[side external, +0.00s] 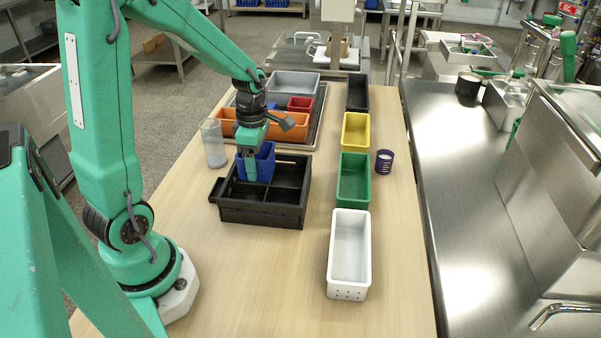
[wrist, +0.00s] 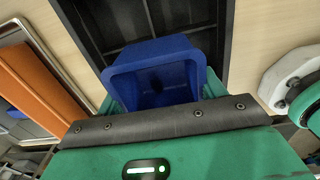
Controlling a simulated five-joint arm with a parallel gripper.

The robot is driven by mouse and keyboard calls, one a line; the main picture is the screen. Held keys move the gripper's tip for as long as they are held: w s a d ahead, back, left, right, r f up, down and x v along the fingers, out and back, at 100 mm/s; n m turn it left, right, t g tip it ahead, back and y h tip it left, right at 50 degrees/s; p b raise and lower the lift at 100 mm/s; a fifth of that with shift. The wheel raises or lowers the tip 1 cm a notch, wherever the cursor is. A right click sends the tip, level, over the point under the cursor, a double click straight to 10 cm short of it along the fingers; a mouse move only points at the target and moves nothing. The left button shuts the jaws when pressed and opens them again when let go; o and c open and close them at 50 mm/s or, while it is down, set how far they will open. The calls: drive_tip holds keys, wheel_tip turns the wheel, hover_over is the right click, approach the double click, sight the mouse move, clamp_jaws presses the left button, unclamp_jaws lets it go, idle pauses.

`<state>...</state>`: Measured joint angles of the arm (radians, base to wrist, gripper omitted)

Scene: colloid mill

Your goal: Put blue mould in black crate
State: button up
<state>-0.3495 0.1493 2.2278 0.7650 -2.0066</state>
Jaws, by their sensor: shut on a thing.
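The blue mould (side external: 264,160) is a small open box held in my gripper (side external: 251,168). My gripper is shut on it, and it hangs at the back left part of the black crate (side external: 262,214). The crate is divided into compartments and stands on the wooden table. In the wrist view the blue mould (wrist: 155,70) fills the middle, with the dark crate (wrist: 228,40) behind and below it. I cannot tell whether the mould touches the crate floor.
To the right stand a white bin (side external: 349,250), a green bin (side external: 353,180), a yellow bin (side external: 355,131) and a black bin (side external: 357,92) in a row. A purple cup (side external: 384,162) is beside them. A clear cylinder (side external: 213,145) and an orange bin (side external: 288,128) stand behind the crate. The front table is clear.

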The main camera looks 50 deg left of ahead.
sight(258, 172)
drive_tip(key=shift+a+f, duration=0.1)
drive_tip(key=shift+f, duration=0.05)
drive_tip(key=shift+f, duration=1.95)
drive_tip(key=shift+f, duration=0.15)
drive_tip(key=o, duration=1)
drive_tip(key=shift+o, duration=0.2)
wheel_tip(258, 172, up, 12)
drive_tip(key=shift+r, duration=0.2)
